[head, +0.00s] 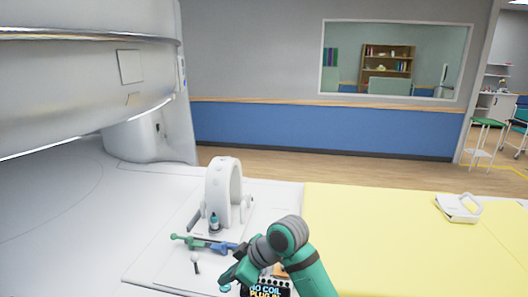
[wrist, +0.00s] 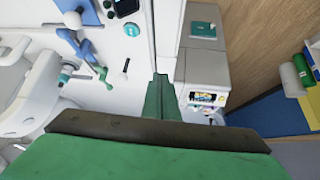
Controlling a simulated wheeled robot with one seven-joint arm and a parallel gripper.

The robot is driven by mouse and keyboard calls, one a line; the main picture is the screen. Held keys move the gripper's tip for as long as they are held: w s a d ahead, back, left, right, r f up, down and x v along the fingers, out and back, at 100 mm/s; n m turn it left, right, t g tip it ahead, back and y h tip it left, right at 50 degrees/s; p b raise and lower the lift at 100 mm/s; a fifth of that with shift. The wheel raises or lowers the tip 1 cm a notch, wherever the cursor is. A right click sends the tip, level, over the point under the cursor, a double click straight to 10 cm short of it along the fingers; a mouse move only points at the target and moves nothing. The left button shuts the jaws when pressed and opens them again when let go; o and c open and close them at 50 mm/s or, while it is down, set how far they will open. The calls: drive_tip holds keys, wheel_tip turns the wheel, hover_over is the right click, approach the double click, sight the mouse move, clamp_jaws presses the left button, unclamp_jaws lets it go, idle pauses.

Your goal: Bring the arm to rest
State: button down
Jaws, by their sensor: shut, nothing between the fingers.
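My arm, green with grey joints, rises from the bottom edge in the head view and bends down to the left. My gripper (head: 228,284) is low in the picture, over the near part of the white table surface. In the wrist view the green fingers of my gripper (wrist: 160,82) are together, with nothing between them. The fingertips are small and partly hidden by the wrist in the head view.
A white ring-shaped coil (head: 225,192) stands left of my arm, with a green and blue tool (head: 205,243) before it. A yellow pad (head: 390,235) lies to the right, bearing a white handled device (head: 458,208). The large white magnet (head: 80,80) overhangs the left.

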drive_tip(key=a+f+m+t+y, duration=0.4)
drive_tip(key=a+f+m+t, duration=0.25)
drive_tip(key=a, duration=0.35)
drive_tip(key=s+d+f+m+t+h, duration=0.3)
drive_tip(key=s+d+f+m+h, duration=0.15)
drive_tip(key=s+f, duration=0.4)
drive_tip(key=s+d+f+m+t+h, duration=0.35)
drive_tip(key=s+f+m, duration=0.3)
drive_tip(key=s, duration=0.25)
drive_tip(key=s+d+r+n+h, duration=0.1)
drive_tip(key=s+d, duration=0.5)
drive_tip(key=s, duration=0.6)
drive_tip(key=s+d+r+n+h, duration=0.2)
drive_tip(key=s+d, duration=0.4)
drive_tip(key=s, duration=0.6)
drive_tip(key=shift+s+r, duration=0.4)
